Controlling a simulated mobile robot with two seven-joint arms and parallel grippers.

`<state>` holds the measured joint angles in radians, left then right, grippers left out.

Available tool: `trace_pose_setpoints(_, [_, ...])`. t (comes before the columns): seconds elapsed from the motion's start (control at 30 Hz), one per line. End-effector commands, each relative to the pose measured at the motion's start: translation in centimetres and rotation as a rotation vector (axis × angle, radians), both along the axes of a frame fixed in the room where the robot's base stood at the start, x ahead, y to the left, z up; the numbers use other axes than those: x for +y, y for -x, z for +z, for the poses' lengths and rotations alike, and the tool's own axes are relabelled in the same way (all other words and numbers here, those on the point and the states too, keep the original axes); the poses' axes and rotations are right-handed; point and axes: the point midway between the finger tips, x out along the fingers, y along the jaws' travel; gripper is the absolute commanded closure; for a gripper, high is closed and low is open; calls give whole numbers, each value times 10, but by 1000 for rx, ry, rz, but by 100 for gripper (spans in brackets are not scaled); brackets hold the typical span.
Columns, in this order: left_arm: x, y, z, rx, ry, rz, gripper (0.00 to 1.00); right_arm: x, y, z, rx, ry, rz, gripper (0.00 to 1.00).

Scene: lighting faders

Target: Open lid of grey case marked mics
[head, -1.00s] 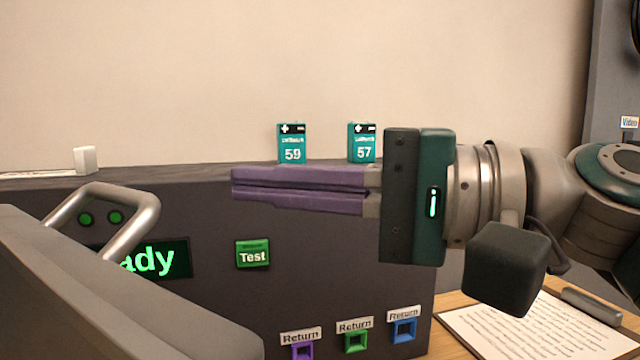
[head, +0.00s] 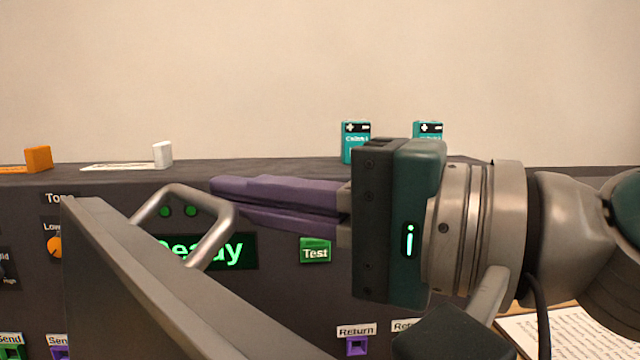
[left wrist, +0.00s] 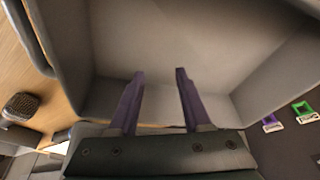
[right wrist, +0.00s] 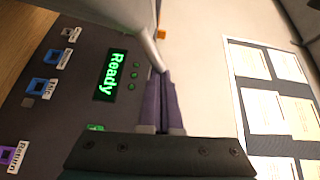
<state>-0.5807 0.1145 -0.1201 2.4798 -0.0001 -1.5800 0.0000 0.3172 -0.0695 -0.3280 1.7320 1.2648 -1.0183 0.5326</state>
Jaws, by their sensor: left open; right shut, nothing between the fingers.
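The grey lid (head: 170,290) with its metal handle (head: 226,225) stands tilted at the lower left of the head view. No "mics" marking shows. My right gripper (head: 215,190) is shut and empty, its purple fingertips beside the top of the handle. In the right wrist view the handle (right wrist: 143,40) runs down to the fingertips; I cannot tell whether they touch. My left gripper (left wrist: 160,74) is open and empty in front of a hollow grey case interior (left wrist: 200,40). It is out of the head view.
A dark console stands behind the lid, with a "Ready" display (head: 240,251), a green Test button (head: 315,250) and Return sockets (head: 356,345). Teal batteries (head: 356,142) stand on its top. A microphone (left wrist: 22,104) is on the wooden table. Papers (head: 560,335) lie at right.

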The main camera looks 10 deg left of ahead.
Motion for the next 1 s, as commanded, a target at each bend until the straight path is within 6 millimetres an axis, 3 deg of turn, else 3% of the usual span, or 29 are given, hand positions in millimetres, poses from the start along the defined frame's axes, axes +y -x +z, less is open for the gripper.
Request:
trace_pose_setpoints(0.03, [0,0,16,0,-1,-1,52,4,9,12,-31,20,4,100])
trace_pose_setpoints(0.2, [1,0,32,-1,-5,-4,52,16,29,19,-121,71,3,100])
trace_pose_setpoints(0.63, [2,0,30,-1,-9,-6,52,16,32,16,-138,79,2,100])
trace_pose_setpoints(0.77, [2,0,28,-1,-9,-6,52,2,35,16,-139,81,-1,100])
trace_pose_setpoints(1.0, [2,0,22,-1,-7,-4,52,-44,50,17,-140,84,0,100])
